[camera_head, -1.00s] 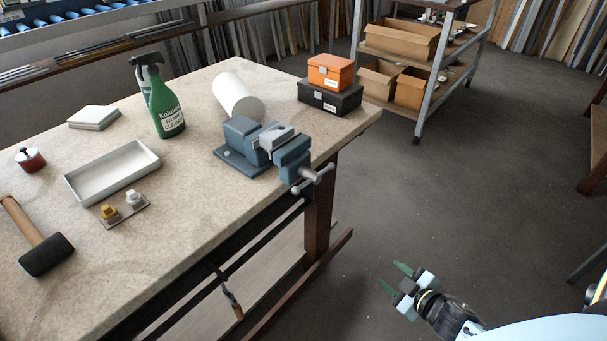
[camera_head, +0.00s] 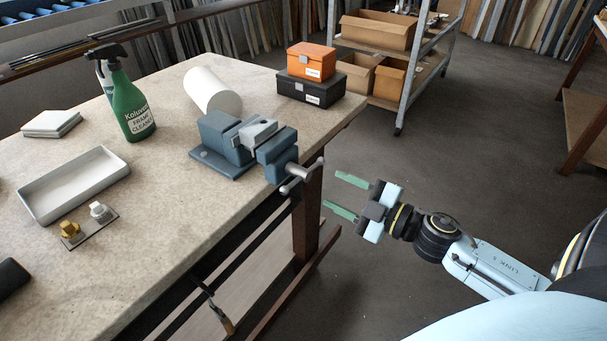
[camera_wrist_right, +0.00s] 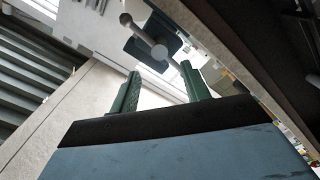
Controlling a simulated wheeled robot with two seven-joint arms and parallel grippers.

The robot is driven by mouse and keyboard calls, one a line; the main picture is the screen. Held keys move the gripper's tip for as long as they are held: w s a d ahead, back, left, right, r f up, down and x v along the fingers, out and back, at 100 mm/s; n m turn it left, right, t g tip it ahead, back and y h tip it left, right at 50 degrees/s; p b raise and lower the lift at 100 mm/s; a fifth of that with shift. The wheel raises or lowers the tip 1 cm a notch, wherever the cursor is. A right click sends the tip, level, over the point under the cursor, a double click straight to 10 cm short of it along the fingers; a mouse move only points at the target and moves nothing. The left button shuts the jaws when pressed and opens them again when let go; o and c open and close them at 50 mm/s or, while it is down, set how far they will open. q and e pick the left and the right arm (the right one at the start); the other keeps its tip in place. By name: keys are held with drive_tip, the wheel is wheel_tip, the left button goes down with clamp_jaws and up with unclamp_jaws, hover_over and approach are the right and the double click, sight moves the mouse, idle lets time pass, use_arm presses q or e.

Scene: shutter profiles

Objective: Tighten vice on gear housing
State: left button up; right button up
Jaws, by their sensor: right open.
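The blue-grey vice (camera_head: 236,146) stands at the right edge of the bench, with a light grey gear housing (camera_head: 258,133) between its jaws. Its grey handle bar (camera_head: 302,176) sticks out past the bench edge on a screw. My right gripper (camera_head: 346,196) is open and empty, to the right of the handle and slightly lower in the picture, its green fingers pointing toward it, apart from it. In the right wrist view the handle (camera_wrist_right: 151,40) shows beyond the fingertips of the gripper (camera_wrist_right: 163,85). My left gripper is not in view.
On the bench (camera_head: 190,225) are a white tray (camera_head: 75,187), a green spray bottle (camera_head: 130,105), a white roll (camera_head: 212,92) and stacked orange (camera_head: 311,62) and black boxes (camera_head: 310,88). A shelf cart (camera_head: 405,75) stands behind.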

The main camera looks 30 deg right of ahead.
sight(303, 173)
drive_tip(key=x, duration=0.9)
drive_tip(key=shift+w, duration=0.3)
drive_tip(key=shift+c, duration=0.4)
clamp_jaws()
